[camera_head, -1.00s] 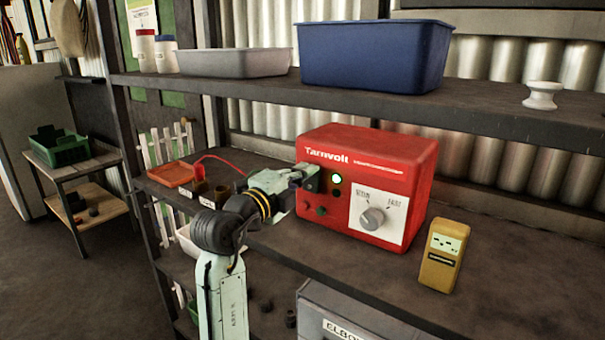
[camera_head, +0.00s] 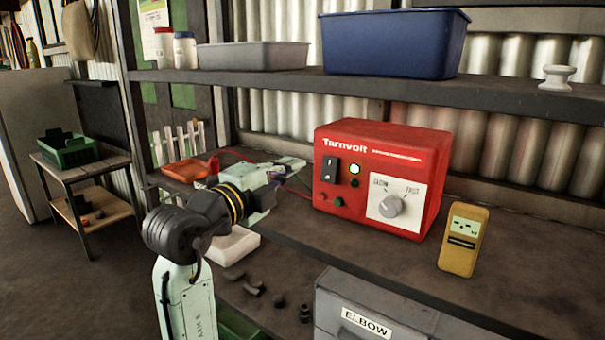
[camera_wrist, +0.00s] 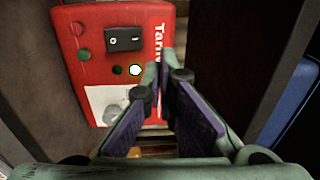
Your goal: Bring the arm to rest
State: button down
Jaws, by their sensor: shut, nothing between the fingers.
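My gripper (camera_wrist: 163,75) is shut and empty; in the wrist view its fingertips meet in front of the red Tarnvolt box. In the head view my gripper (camera_head: 290,165) is left of the box, apart from it, above the shelf. The red Tarnvolt box (camera_head: 430,160) stands on the middle shelf.
A yellow meter (camera_head: 463,238) stands right of the box. An orange tray (camera_head: 186,171) lies behind my arm. A blue bin (camera_head: 395,45) and a grey tray (camera_head: 253,56) sit on the upper shelf. A grey ELBOW drawer unit (camera_head: 370,305) is below. Bare shelf lies between box and meter.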

jog(key=shift+r+v, duration=0.2)
jog(key=shift+v, duration=0.65)
